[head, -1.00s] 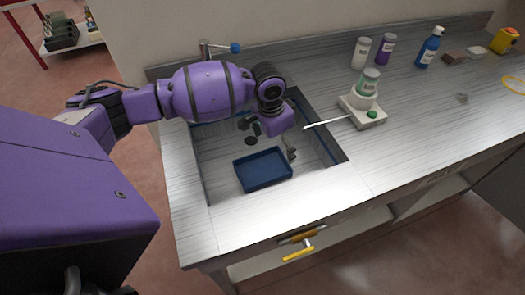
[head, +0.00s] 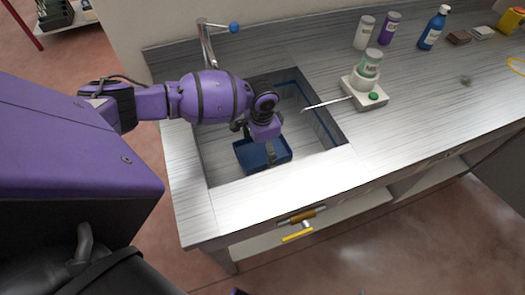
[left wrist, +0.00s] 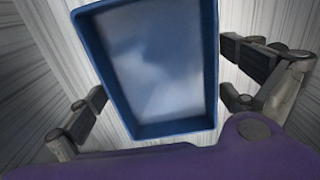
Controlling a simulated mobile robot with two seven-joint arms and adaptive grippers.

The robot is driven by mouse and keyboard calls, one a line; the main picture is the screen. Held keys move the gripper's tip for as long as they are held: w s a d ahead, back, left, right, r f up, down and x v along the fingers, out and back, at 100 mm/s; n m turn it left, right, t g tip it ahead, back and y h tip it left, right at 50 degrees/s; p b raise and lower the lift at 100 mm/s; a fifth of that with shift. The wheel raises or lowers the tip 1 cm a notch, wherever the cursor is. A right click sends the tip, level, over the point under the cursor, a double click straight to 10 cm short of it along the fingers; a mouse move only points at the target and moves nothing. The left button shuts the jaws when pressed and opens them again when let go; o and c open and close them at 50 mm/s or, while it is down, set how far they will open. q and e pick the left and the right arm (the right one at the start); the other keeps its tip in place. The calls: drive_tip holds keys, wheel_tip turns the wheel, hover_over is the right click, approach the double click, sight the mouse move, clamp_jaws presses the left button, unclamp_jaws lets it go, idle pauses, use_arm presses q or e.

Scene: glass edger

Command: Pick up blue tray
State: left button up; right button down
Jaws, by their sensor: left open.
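The blue tray (head: 284,159) is a shallow rectangular tray lying in the sunken sink basin of the counter. In the left wrist view the tray (left wrist: 155,65) fills the middle and looks empty, with a glossy floor. My left gripper (head: 268,152) is over the tray in the head view and hides part of it. In the left wrist view the open fingers of my left gripper (left wrist: 165,100) stand on either side of the tray, apart from its walls as far as I can see. My right gripper is not in view.
The basin's front edge (head: 280,170) lies close to the tray. A faucet with a blue knob (head: 207,45) stands behind the basin. A white device (head: 362,92) with a thin rod stands to the right. Bottles, including a blue one (head: 433,28), stand at the back right.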

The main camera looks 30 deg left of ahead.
use_arm(q)
drive_tip(key=c, duration=1.4)
drive_tip(key=shift+w+r, duration=0.1)
